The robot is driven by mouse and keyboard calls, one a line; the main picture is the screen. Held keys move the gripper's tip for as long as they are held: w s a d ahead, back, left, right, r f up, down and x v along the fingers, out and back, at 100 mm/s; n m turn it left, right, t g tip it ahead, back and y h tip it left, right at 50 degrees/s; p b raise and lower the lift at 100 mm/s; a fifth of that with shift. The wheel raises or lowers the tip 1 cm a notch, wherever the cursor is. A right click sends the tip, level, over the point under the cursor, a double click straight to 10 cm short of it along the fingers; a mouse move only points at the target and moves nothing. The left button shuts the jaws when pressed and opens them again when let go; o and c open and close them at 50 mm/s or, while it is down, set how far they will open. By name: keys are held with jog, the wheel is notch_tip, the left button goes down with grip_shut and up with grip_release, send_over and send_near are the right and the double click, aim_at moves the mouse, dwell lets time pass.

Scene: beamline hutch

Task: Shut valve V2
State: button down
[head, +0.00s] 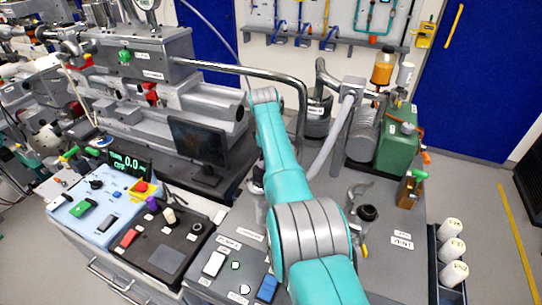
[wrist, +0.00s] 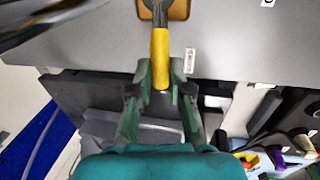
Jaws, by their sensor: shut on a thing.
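In the wrist view a yellow lever handle (wrist: 160,58) runs down the picture from a brass-coloured valve body (wrist: 177,9) at the top edge. My gripper (wrist: 160,75) has its two green-grey fingers closed on the free end of this lever, one on each side. A small white label (wrist: 190,62) lies on the grey bench just right of the lever; I cannot read it, so the valve's number is not confirmed. In the head view my arm hides the gripper and this lever.
A black monitor (head: 198,142) stands left of my arm. Control panels (head: 98,207) with buttons and an emergency stop are at the lower left. A green pump unit (head: 398,140) and a brass valve with a green handle (head: 411,188) are on the right. Pipework (head: 250,73) crosses behind.

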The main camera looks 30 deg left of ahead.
jog(key=shift+w, duration=0.1)
jog(key=c, duration=1.1)
grip_release()
jog(key=shift+r, duration=0.1)
jog(key=r, duration=0.4)
jog(key=s+r, duration=0.1)
jog(key=r, duration=0.2)
jog(key=s+r, duration=0.1)
jog(key=r, duration=0.3)
jog(key=shift+s+d+r, duration=0.1)
jog(key=shift+s+r, duration=0.1)
jog(key=shift+r, duration=0.1)
jog(key=shift+s, duration=0.1)
